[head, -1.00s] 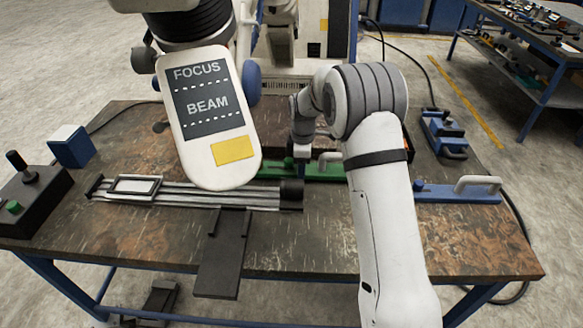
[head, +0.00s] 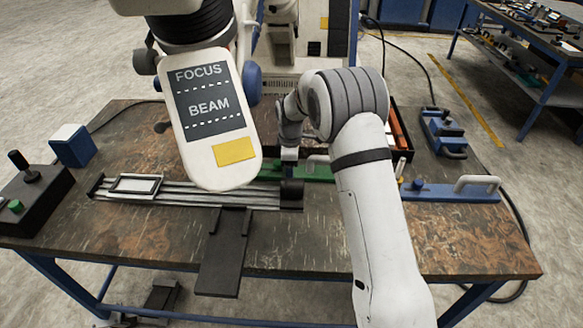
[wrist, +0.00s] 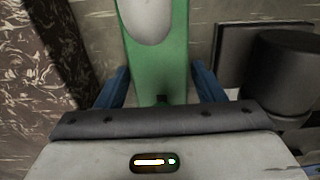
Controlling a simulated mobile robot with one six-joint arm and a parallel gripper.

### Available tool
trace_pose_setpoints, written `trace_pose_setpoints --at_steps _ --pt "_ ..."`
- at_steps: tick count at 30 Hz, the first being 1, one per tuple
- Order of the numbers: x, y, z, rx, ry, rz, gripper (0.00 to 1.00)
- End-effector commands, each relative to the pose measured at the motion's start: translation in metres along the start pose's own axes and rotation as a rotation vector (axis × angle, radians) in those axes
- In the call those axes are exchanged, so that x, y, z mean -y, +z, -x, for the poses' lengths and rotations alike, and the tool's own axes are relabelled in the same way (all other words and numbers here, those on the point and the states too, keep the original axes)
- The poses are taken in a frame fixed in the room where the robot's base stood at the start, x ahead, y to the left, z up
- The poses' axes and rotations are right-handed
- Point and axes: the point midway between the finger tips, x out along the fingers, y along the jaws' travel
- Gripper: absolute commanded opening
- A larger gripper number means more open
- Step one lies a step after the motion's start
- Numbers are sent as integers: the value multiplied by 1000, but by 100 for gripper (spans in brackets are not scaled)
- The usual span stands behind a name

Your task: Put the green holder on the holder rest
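The green holder (head: 318,174), with a pale handle (head: 317,161), is behind the black-ended rail, partly hidden by my arm. In the wrist view its green bar (wrist: 160,70) runs between the two blue fingers of my gripper (wrist: 163,88). A black plate (head: 222,262) at the table's front edge may be the holder rest; I cannot tell for sure.
A silver rail (head: 215,197) with a black cylinder (head: 291,193) lies just in front of the holder; the cylinder (wrist: 290,75) is close right in the wrist view. A blue holder (head: 455,191) lies right. The FOCUS/BEAM panel (head: 212,120) hangs at left.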

Motion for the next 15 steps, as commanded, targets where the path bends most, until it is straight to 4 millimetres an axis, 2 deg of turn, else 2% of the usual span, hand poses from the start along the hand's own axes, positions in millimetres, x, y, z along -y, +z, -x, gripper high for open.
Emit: trace_pose_setpoints --at_steps 5,11,15 --pt "0 0 0 0 0 0 76" --pt "0 0 1 0 0 0 76" --pt "-1 0 9 -1 2 0 76"
